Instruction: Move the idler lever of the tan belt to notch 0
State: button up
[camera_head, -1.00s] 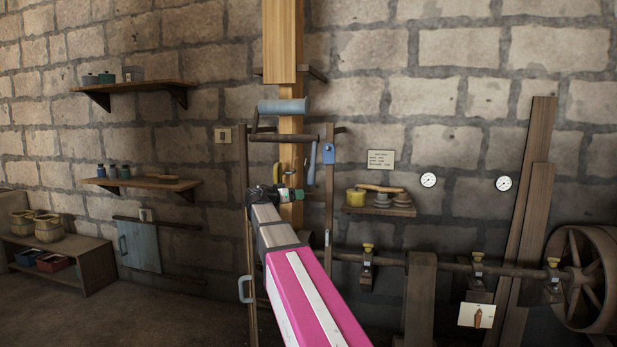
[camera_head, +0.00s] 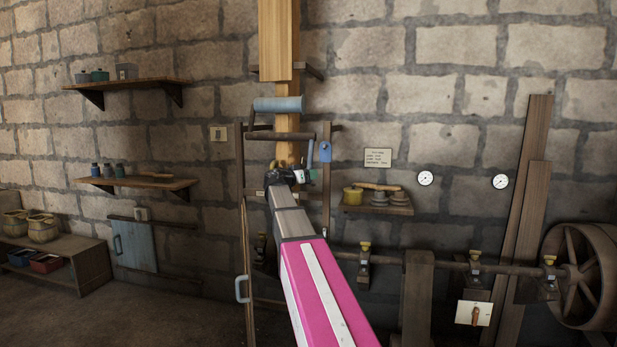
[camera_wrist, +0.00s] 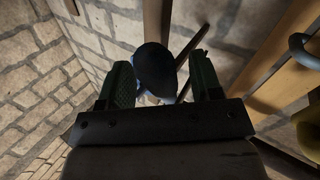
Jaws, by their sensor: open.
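The tan belt (camera_head: 277,40) runs vertically down the wall, passing behind a blue-grey roller (camera_head: 278,104). A lever with a blue handle (camera_head: 310,155) hangs beside the belt, to its right; its lower end is hidden by my gripper. My gripper (camera_head: 300,175) is at the lever's lower part in the head view. In the wrist view my green fingers (camera_wrist: 162,65) are apart, with the rounded dark blue handle end (camera_wrist: 154,72) between them as seen. I cannot tell whether they touch it. The notches are not readable.
A dark frame with upright posts (camera_head: 327,190) surrounds the belt. A blue tag (camera_head: 325,151) hangs close right of the lever. A small shelf with a yellow pot (camera_head: 352,195) is further right. A horizontal shaft (camera_head: 440,262) runs low to a large wheel (camera_head: 580,275).

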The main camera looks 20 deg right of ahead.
jog(key=shift+w+d, duration=0.1)
jog(key=shift+d, duration=0.2)
grip_shut()
jog(key=w+d+f+m+h, duration=0.1)
jog(key=w+d+m+h, duration=0.2)
jog(key=w+h, duration=0.1)
jog(key=shift+w+d+f+t, duration=0.15)
jog(key=shift+w+d+t, duration=0.25)
jog(key=shift+w, duration=0.5)
grip_release()
